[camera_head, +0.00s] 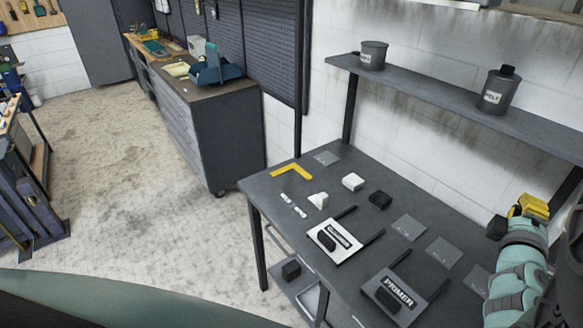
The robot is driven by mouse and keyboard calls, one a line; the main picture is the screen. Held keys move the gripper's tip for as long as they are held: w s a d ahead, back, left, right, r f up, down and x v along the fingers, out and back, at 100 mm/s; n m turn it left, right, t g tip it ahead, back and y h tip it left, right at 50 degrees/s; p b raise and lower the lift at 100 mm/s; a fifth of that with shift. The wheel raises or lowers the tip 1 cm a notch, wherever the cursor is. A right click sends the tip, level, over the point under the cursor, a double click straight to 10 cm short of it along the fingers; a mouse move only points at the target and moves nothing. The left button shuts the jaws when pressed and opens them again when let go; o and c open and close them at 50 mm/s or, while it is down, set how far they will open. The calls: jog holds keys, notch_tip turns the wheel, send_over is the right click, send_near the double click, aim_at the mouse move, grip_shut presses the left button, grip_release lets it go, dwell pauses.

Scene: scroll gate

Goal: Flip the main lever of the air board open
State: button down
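I cannot make out an air board or its main lever in the head view. A teal and grey jointed shape with a yellow part on top shows at the right edge, above the right side of the workbench, next to dark parts cut off by the frame. It looks like part of my arm.
A shelf above bears two cans (497,91).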

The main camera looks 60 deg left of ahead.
jog(key=w+d+f+h+b, duration=0.1)
jog(key=d+f+h+b, duration=0.1)
jog(key=d+f+t+h+b, duration=0.1)
jog(key=d+f+h+b, duration=0.1)
jog(key=d+h+b, duration=0.1)
jog(key=w+d+f+h+b, duration=0.1)
jog(key=d+f+h+b, duration=0.1)
jog(key=d+h+b, duration=0.1)
jog(key=shift+w+t, duration=0.3)
jog(key=s+d+r+m+h+b, duration=0.3)
jog(key=d+h+b, duration=0.4)
jog(key=h, duration=0.5)
jog(key=shift+s+d+m+b, duration=0.2)
jog(key=shift+s+m+b, duration=0.15)
jog(key=shift+s+m, duration=0.6)
jog(key=shift+w, duration=0.15)
jog(key=s+d+p+x, duration=0.2)
jog(key=p+x, duration=0.4)
jog(key=x, duration=0.7)
jog(key=shift+r, duration=0.3)
